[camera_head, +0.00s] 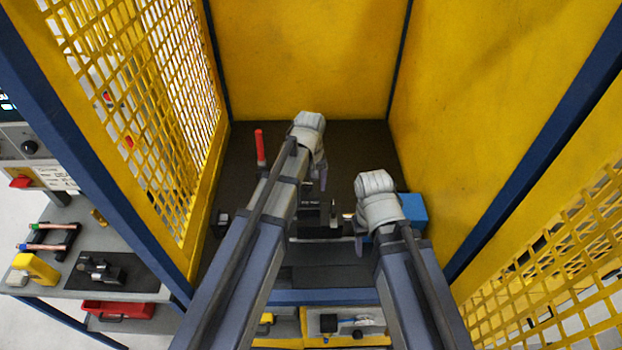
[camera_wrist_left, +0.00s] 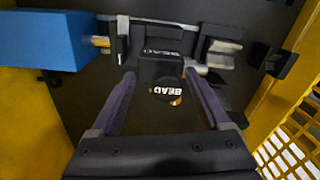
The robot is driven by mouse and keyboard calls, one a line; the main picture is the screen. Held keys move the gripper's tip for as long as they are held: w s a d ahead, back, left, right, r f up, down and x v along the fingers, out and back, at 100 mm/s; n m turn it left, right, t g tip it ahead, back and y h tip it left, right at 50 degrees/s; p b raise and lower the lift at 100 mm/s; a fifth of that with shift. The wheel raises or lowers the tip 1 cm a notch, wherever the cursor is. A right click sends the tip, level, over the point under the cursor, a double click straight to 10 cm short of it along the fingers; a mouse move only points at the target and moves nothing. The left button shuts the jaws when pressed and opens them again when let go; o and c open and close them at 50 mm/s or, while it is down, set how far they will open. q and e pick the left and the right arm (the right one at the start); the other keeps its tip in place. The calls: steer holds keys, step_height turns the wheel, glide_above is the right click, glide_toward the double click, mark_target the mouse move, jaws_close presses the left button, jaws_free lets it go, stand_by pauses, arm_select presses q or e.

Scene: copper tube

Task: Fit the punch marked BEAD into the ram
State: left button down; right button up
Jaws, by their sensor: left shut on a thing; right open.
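The punch marked BEAD (camera_wrist_left: 166,90) shows its round, labelled end between the two purple fingers of my left gripper (camera_wrist_left: 160,76) in the left wrist view. My left gripper is shut on it, above the dark press bed. A black block (camera_wrist_left: 158,68) lies just beyond the punch, with a second BEAD label (camera_wrist_left: 163,53) behind it. In the head view my left gripper (camera_head: 322,182) points down inside the cage, and its arm hides the punch. My right gripper (camera_head: 359,243) is open, low by the blue box, mostly hidden by its wrist. I cannot tell which dark metal part is the ram.
A blue box (camera_head: 412,210) stands right of the press parts. A red-handled lever (camera_head: 260,147) stands at the left. Yellow panels (camera_head: 310,60) and mesh (camera_head: 150,110) close in the sides. A side bench outside holds a tube rack (camera_head: 48,240) and a black tool (camera_head: 98,268).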

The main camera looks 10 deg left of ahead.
mark_target(310, 192)
arm_select(q)
steer(key=shift+w+f, duration=0.2)
steer(key=shift+f, duration=0.05)
steer(key=shift+s+f+b, duration=0.15)
steer(key=shift+f+b, duration=0.2)
steer(key=shift+b, duration=0.3)
step_height(310, 192, down, 5)
steer(key=b, duration=0.4)
steer(key=shift+r, duration=0.15)
steer(key=shift+f+b, duration=2.65)
steer(key=shift+b, duration=0.25)
stand_by(0.7)
jaws_free()
steer(key=shift+r, duration=0.1)
step_height(310, 192, up, 8)
steer(key=p, duration=0.8)
